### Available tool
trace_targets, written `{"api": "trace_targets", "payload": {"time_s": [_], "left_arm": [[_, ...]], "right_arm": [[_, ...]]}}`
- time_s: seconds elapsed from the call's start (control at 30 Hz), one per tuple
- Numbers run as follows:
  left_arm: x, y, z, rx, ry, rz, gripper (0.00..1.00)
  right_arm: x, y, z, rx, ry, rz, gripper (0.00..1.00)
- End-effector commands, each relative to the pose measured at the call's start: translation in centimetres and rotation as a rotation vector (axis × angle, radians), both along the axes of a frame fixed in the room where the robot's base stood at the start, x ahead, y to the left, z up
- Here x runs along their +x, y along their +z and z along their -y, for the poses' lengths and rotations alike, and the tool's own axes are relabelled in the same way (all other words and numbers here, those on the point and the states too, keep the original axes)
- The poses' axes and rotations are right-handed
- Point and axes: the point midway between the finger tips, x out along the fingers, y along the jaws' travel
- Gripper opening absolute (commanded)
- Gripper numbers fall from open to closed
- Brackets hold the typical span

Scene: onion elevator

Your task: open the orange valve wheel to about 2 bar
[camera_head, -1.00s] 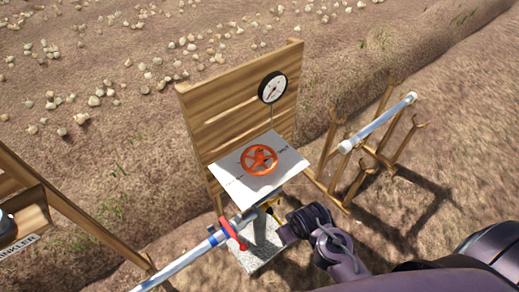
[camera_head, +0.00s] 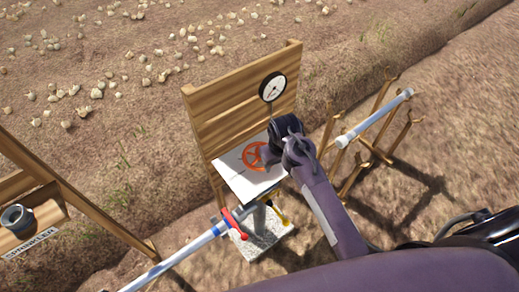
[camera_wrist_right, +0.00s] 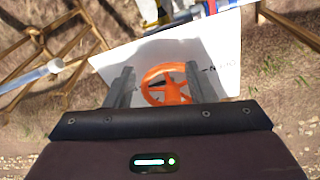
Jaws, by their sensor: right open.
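The orange valve wheel (camera_head: 254,156) lies on a white plate (camera_head: 236,178) in front of a wooden backboard. My right gripper (camera_head: 272,150) is over the wheel's right side and hides part of it. In the right wrist view the wheel (camera_wrist_right: 165,84) shows between the two grey fingers (camera_wrist_right: 156,82), which are apart. I cannot tell whether they touch it. The round white gauge (camera_head: 272,87) is on the backboard; its needle is too small to read. My left gripper is not in view.
A pipe with a red lever (camera_head: 232,222) and a yellow handle (camera_head: 276,214) are below the plate. A wooden rack holding a pipe (camera_head: 375,118) stands to the right. A wooden stand labelled sprinkler (camera_head: 32,243) is at the left. Onions lie on the soil behind.

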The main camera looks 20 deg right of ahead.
Motion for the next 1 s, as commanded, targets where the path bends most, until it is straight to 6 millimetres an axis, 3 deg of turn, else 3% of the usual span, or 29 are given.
{"api": "trace_targets", "payload": {"time_s": [0.03, 0.1, 0.3, 0.57, 0.77, 1.0], "left_arm": [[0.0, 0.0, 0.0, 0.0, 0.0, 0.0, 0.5], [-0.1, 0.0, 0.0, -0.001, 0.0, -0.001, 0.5], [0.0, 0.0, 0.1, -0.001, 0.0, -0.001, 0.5], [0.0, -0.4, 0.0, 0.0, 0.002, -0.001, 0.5], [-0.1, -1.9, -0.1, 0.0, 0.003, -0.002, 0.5], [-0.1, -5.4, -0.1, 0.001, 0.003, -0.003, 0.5]], "right_arm": [[2.4, 0.0, -0.3, 0.004, -0.004, -0.015, 0.5], [5.0, -0.2, -0.8, 0.008, -0.008, -0.045, 0.5], [9.6, 0.4, -1.9, 0.014, -0.007, -0.109, 0.5], [10.9, 0.1, -2.4, 0.015, -0.005, -0.135, 0.5], [10.9, -2.4, -2.4, 0.015, -0.005, -0.135, 0.5], [10.9, -5.8, -2.4, 0.015, -0.004, -0.133, 0.5]]}}
